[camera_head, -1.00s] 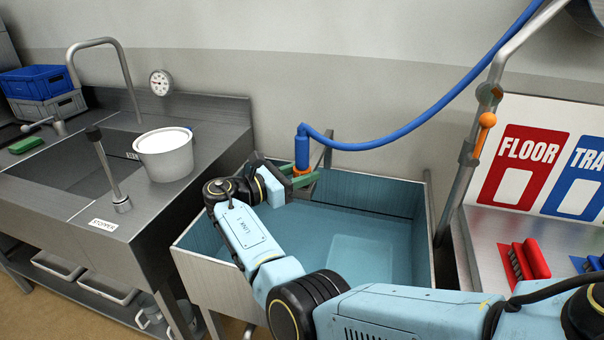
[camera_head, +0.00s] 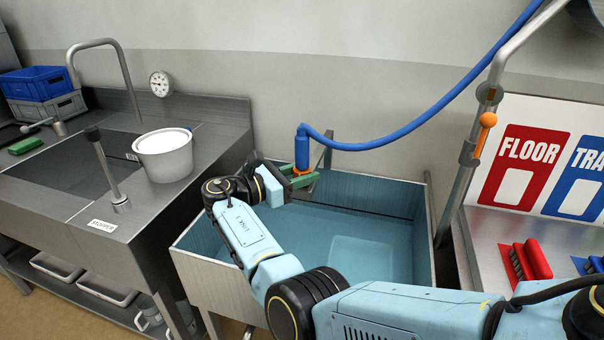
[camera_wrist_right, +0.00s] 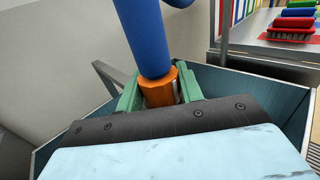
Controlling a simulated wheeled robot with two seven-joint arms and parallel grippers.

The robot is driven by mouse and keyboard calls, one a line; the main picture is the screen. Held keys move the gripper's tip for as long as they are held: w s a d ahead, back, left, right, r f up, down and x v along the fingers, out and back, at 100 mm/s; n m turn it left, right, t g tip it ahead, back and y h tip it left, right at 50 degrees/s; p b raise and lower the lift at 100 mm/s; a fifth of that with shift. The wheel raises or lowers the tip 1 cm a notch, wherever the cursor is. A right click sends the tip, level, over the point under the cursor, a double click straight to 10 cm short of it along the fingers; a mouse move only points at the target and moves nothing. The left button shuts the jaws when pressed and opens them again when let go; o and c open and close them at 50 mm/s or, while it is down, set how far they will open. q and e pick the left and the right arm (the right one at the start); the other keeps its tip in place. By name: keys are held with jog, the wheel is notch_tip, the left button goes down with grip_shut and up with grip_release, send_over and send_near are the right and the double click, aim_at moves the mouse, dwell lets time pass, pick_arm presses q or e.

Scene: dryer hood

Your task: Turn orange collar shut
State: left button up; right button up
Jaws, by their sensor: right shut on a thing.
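The orange collar (camera_head: 302,170) sits at the lower end of the blue hose fitting (camera_head: 302,146), above the back left part of the blue basin. In the right wrist view the collar (camera_wrist_right: 158,91) is between the green fingers of my right gripper (camera_wrist_right: 159,92), with the blue fitting (camera_wrist_right: 146,38) rising out of it. My right gripper (camera_head: 301,178) is shut on the collar, one finger on each side. The collar's underside is hidden by the gripper. My left gripper is not in view.
The blue-lined basin (camera_head: 370,182) lies below the gripper. A blue hose (camera_head: 420,118) arcs up to the right. A steel sink counter with a white bucket (camera_head: 163,158) stands left. A slanted steel post (camera_head: 465,170) and red brushes (camera_head: 530,262) are right.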

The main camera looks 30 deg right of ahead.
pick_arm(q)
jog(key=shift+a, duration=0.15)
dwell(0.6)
pick_arm(e)
jog(key=o, duration=1)
pick_arm(q)
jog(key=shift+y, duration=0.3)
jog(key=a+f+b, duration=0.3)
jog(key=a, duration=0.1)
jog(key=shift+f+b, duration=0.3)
jog(key=shift+b, duration=0.05)
pick_arm(e)
jog(key=a, duration=1.3)
jog(key=shift+w+a, duration=0.2)
jog(key=shift+w, duration=0.15)
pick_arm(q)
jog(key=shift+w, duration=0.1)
